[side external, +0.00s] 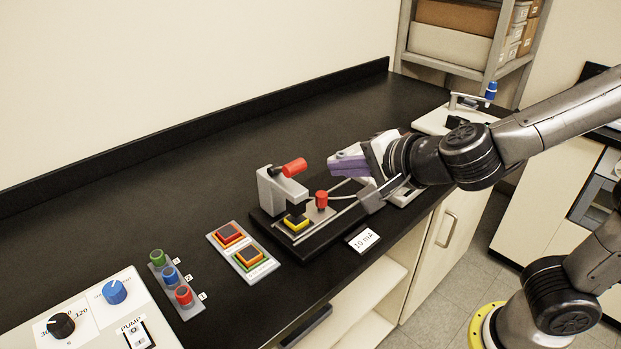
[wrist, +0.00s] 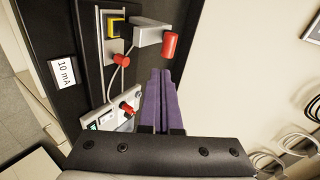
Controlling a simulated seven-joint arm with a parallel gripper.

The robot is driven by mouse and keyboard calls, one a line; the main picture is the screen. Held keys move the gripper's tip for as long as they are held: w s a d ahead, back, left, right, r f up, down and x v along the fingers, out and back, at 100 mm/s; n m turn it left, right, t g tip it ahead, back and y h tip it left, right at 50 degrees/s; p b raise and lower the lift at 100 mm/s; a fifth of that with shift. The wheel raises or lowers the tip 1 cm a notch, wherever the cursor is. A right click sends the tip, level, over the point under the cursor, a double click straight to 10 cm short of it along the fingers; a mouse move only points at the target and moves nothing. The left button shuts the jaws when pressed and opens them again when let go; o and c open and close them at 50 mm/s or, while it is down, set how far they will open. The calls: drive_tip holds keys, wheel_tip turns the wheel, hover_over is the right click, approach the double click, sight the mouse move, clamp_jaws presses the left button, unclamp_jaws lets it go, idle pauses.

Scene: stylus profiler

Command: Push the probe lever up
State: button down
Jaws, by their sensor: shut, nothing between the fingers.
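The profiler has a black base (side external: 262,222) and a grey upright head (side external: 277,190) above a yellow stage (side external: 296,222). The probe lever, which I take to be the red cylindrical handle (side external: 294,167), sticks out from the top of the head toward the right. It also shows in the wrist view (wrist: 170,45). My gripper (side external: 334,163) has purple fingers that are shut and empty. The fingertips are to the right of the red handle, with a visible gap between them. In the wrist view the closed fingers (wrist: 161,72) point toward the handle and are apart from it.
A smaller red knob (side external: 321,199) stands on the base near the head, with a pale cable. A "10 mA" card (side external: 363,239) lies in front. A two-button panel (side external: 243,252) is to the left. A white device (side external: 408,194) is partly hidden behind my gripper. The rear counter is clear.

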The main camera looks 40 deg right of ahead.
sight(295, 163)
drive_tip(key=s+a+f+m, duration=0.1)
drive_tip(key=s+m, duration=0.2)
drive_tip(key=m, duration=0.6)
drive_tip(key=s+f+m, duration=0.2)
drive_tip(key=m, duration=0.8)
drive_tip(key=w+f, duration=0.2)
drive_tip(key=w, duration=0.9)
drive_tip(key=shift+a+y, duration=0.15)
drive_tip(key=shift+y, duration=0.25)
drive_tip(key=shift+w, duration=0.15)
drive_tip(key=shift+w+r, duration=0.35)
drive_tip(key=shift+r, duration=0.4)
drive_tip(key=shift+w+r, duration=0.3)
drive_tip(key=shift+r, duration=0.4)
